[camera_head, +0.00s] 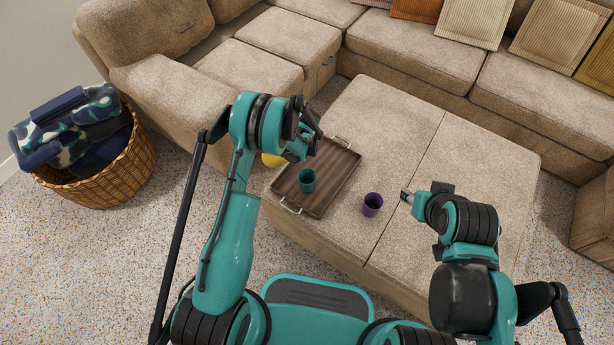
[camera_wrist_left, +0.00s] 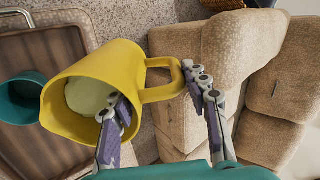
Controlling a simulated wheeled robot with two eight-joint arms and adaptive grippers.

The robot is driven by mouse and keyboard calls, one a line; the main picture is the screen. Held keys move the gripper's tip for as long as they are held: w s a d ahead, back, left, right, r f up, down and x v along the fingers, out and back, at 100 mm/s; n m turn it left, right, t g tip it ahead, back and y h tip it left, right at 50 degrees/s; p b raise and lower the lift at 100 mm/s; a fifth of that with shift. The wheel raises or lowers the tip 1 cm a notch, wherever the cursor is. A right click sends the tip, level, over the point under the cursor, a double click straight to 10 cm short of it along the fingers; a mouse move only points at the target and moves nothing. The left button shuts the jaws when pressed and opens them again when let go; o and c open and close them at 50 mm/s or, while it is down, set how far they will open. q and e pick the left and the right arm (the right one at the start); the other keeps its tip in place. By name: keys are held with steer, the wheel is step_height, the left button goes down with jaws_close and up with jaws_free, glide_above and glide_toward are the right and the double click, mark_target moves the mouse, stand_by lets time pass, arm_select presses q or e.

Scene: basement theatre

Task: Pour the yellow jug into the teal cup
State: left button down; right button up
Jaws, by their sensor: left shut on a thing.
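The yellow jug (camera_wrist_left: 62,112) fills the left of the left wrist view, its mouth turned toward the camera and a pale green content (camera_wrist_left: 88,95) inside. My left gripper (camera_wrist_left: 158,90) is shut on it at the handle side, with one finger overlapping the mouth. In the head view only a bit of the jug (camera_head: 272,159) shows beside my left arm.
A purple cup (camera_head: 373,204) stands on the beige ottoman (camera_head: 400,130) between the tray and my right gripper. A sectional sofa (camera_head: 410,65) lies behind. A wicker basket (camera_head: 110,180) with blankets stands on the floor at left. The ottoman's far part is clear.

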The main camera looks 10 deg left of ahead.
arm_select(q)
steer(key=shift+s+d+r+t+y, duration=0.1)
steer(key=shift+d+r+t+y, duration=0.05)
steer(key=shift+d+r+y, duration=0.3)
steer(key=shift+s+d+r+t+y, duration=0.15)
steer(key=shift+d+r+y, duration=0.1)
steer(key=shift+r+y, duration=0.25)
steer(key=shift+s+d+r+t+y, duration=0.1)
steer(key=shift+d+r+t+y, duration=0.1)
steer(key=shift+d+r+y, duration=0.35)
steer(key=shift+s+d+r+t+y, duration=0.1)
steer(key=shift+d+r+t+y, duration=0.15)
steer(key=shift+r+y, duration=0.45)
stand_by(2.7)
